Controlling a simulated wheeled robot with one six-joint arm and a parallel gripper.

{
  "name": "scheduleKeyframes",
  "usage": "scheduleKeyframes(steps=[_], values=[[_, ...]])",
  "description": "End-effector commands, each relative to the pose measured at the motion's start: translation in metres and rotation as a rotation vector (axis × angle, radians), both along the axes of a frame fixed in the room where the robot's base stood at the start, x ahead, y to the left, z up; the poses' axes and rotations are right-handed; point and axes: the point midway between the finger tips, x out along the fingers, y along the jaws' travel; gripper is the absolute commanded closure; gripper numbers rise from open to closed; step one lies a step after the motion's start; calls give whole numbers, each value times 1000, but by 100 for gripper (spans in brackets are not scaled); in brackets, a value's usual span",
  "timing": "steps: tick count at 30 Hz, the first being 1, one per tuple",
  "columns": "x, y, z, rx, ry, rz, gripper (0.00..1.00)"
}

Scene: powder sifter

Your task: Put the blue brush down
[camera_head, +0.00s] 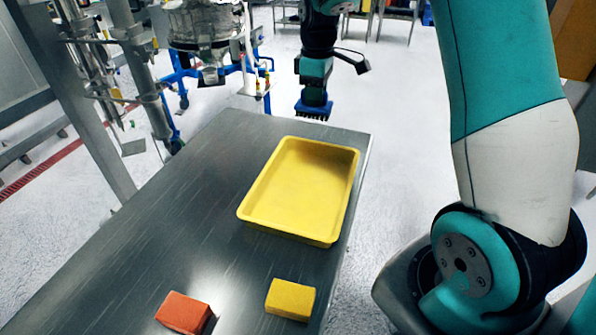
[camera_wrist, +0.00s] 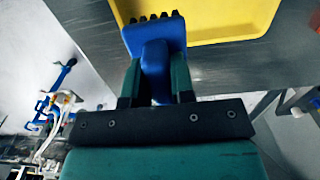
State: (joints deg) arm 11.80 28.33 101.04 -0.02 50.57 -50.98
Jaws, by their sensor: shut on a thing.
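The blue brush (camera_head: 314,106) hangs bristles down below my gripper (camera_head: 313,84), near the far edge of the metal table. In the wrist view, my gripper (camera_wrist: 156,85) is shut on the handle of the blue brush (camera_wrist: 153,38), with a dark green finger on each side. The dark bristles show at the top of that view. The brush appears held in the air, apart from the yellow tray (camera_head: 243,210); its exact height above the table I cannot tell. The tray also shows in the wrist view (camera_wrist: 232,18), beside the brush.
The metal table (camera_head: 150,240) has clear room left of the tray. An orange-red block (camera_head: 184,312) and a yellow block (camera_head: 290,299) lie at its near end. The sifter machine (camera_head: 200,25) on a blue frame stands beyond the far left edge.

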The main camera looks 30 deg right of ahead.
Motion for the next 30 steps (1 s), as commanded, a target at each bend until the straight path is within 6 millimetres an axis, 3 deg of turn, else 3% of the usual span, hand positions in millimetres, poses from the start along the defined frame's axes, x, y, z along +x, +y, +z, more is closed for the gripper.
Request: scheduleKeyframes(steps=[15,30], values=[[-3,-3,-131,1,6,-5,100],[-1,-1,-191,0,3,-2,100]])
